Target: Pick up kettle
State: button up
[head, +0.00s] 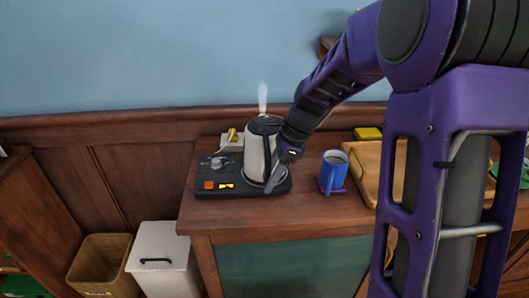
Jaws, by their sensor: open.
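The kettle (256,150) is white with a black lid and stands upright on a dark base (240,188) on the wooden cabinet top. A white plume rises above it. My gripper (273,180) is at the kettle's right side, in front of part of its body. The gripper is open, with a grey finger pointing down along the kettle. I cannot tell whether it touches the kettle. The kettle's handle is mostly hidden behind my gripper and arm.
A blue mug (333,172) with dark liquid stands close right of my gripper. A wooden tray (371,185) lies farther right. A yellow object (368,133) sits behind it. A white bin (160,258) and a wicker basket (99,260) stand on the floor at left.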

grip_shut()
jog(key=shift+w+r, duration=0.1)
jog(key=shift+r, duration=0.05)
dwell(1.1)
